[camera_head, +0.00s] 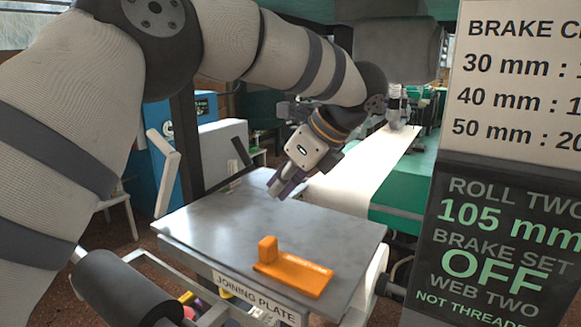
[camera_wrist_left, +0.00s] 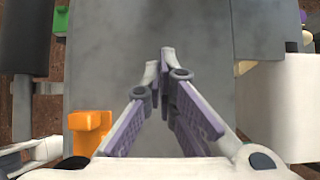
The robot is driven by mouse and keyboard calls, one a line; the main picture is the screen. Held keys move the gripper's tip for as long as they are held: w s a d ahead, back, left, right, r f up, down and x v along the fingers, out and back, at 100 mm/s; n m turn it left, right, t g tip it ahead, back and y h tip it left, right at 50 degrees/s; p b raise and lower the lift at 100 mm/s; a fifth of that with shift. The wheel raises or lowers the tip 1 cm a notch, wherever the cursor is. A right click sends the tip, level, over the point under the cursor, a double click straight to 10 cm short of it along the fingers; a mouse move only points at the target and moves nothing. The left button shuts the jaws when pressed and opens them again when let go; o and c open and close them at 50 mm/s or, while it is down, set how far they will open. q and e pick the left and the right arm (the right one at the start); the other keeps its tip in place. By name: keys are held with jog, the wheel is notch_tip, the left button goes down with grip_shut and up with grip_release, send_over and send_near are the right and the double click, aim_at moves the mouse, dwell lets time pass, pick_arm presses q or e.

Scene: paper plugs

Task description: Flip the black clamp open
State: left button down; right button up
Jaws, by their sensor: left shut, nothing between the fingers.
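I cannot make out a black clamp for certain in either view. My left gripper (camera_head: 281,188) hangs over the back part of the grey joining plate (camera_head: 215,235) in the head view. In the left wrist view my left gripper (camera_wrist_left: 160,62) has its purple-padded fingers drawn together at the tips, with nothing between them. Below them lies the plate's bare grey surface (camera_wrist_left: 200,35). My right gripper is not in view.
An orange L-shaped block (camera_head: 293,278) sits near the plate's front edge; it also shows in the left wrist view (camera_wrist_left: 90,128). A dark roller (camera_head: 120,285) lies front left. A white paper web (camera_head: 365,170) runs behind. A sign board (camera_head: 505,235) stands at right.

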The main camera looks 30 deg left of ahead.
pick_arm(q)
jog(key=x, duration=0.4)
jog(key=r, duration=0.1)
jog(key=a+r, duration=0.1)
jog(key=shift+w+a+r, duration=0.15)
jog(key=shift+a+r, duration=0.05)
jog(key=shift+r, duration=0.15)
jog(key=shift+a+r, duration=0.35)
jog(key=shift+r, duration=0.05)
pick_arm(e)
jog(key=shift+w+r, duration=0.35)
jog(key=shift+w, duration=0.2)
pick_arm(q)
jog(key=shift+w, duration=0.1)
